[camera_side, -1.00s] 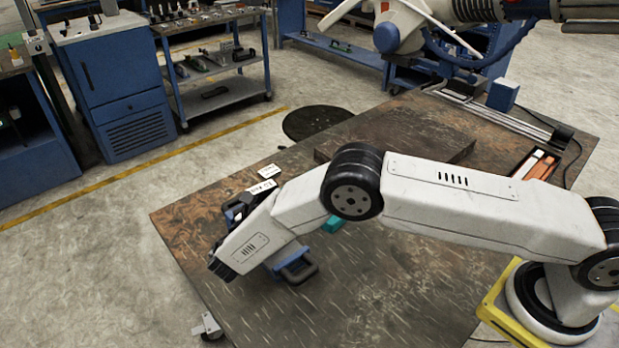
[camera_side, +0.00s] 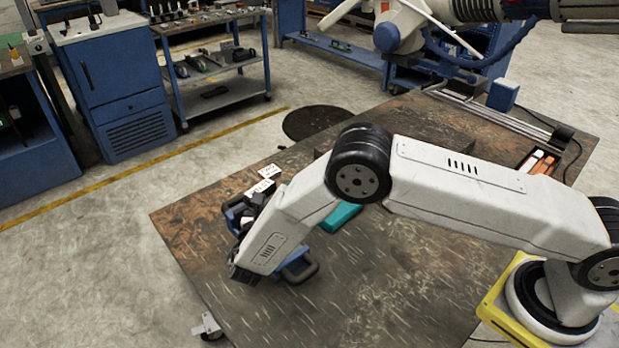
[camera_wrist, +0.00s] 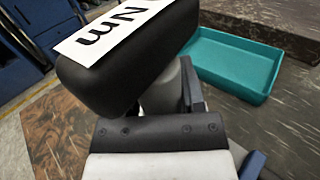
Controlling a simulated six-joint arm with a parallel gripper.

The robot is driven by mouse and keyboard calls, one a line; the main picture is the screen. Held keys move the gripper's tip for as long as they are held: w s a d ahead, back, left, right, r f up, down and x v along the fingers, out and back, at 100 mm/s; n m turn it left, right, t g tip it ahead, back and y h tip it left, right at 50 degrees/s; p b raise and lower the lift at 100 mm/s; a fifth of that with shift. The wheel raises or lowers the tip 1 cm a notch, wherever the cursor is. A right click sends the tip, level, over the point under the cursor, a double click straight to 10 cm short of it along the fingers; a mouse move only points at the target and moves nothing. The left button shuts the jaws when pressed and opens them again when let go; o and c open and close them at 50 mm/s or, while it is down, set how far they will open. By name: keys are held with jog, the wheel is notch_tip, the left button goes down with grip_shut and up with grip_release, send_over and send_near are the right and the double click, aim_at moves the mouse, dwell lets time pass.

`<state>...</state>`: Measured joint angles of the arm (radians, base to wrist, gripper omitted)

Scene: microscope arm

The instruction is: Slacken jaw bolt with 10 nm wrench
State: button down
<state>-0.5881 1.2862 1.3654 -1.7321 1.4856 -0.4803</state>
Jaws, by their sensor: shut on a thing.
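In the wrist view, a black block-shaped wrench handle (camera_wrist: 130,50) fills the upper left, close to the camera. It carries a white label with the letters Nm; the number is cut off. My gripper (camera_wrist: 168,98) is just below it, shut on the wrench; the fingertips are mostly hidden by the handle. White labels (camera_side: 269,171) show just beyond that link. A blue fixture with a dark loop handle (camera_side: 300,268) stands on the table beside my wrist. I cannot make out the jaw bolt.
A teal open tray (camera_wrist: 235,62) sits to the right in the wrist view; it also shows beside my arm in the side view (camera_side: 341,216). The brown worn table (camera_side: 400,290) has clear room at the front. An orange-and-white item (camera_side: 540,160) lies at the right.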

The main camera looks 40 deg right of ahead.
jog(key=shift+w+n+t+y, duration=0.1)
jog(key=shift+n+t+y, duration=0.9)
jog(key=shift+y, duration=0.2)
jog(key=shift+d+y, duration=0.1)
jog(key=shift+y, duration=0.2)
jog(key=shift+n+t, duration=0.3)
jog(key=shift+n, duration=0.1)
jog(key=shift+a+f+n+t+y, duration=0.1)
jog(key=shift+a+n+t+y, duration=0.1)
jog(key=shift+n+t+y, duration=0.6)
jog(key=shift+a+n+t+y, duration=0.25)
jog(key=shift+n+y, duration=0.65)
jog(key=shift+y, duration=0.8)
jog(key=shift+n+y, duration=0.3)
jog(key=shift+y, duration=0.2)
jog(key=shift+a+n+t+y, duration=0.1)
jog(key=shift+n+t+y, duration=0.1)
jog(key=shift+n+y, duration=0.85)
jog(key=shift+a+n+t+y, duration=0.15)
jog(key=shift+n+y, duration=0.4)
jog(key=shift+y, duration=1)
